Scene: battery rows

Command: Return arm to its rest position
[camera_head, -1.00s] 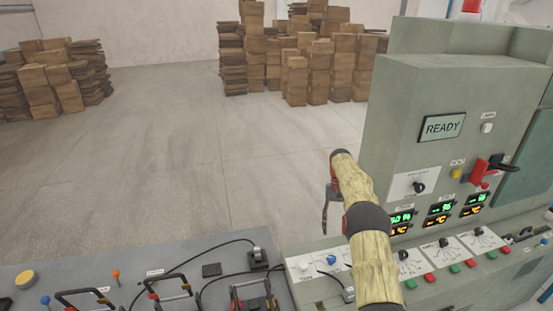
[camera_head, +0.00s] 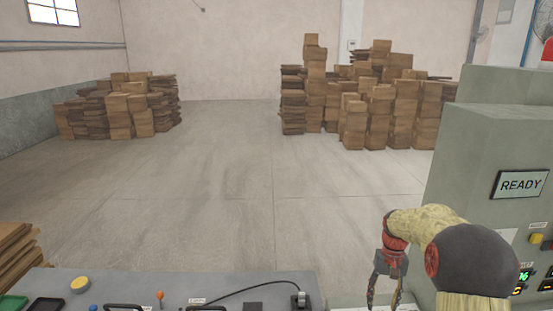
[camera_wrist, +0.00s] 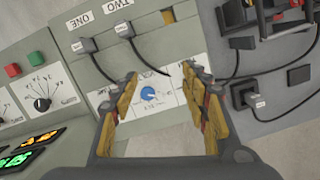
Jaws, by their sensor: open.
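My gripper (camera_head: 386,290) hangs at the lower right of the head view, fingers pointing down, in front of the grey machine cabinet (camera_head: 470,155). In the wrist view my gripper (camera_wrist: 160,95) shows two yellow-padded fingers spread apart with nothing between them. Beyond the gap is a panel with a blue knob (camera_wrist: 148,94). The fingers look apart from the panel. My arm is bent, with a dark round joint at the lower right of the head view.
A cabinet screen (camera_head: 520,184) reads READY. The bench (camera_head: 205,285) along the bottom carries handles, knobs and a cable. Plugs (camera_wrist: 85,46) with cables sit on the panel near the fingers. Box stacks (camera_head: 385,105) stand far back; the floor between is clear.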

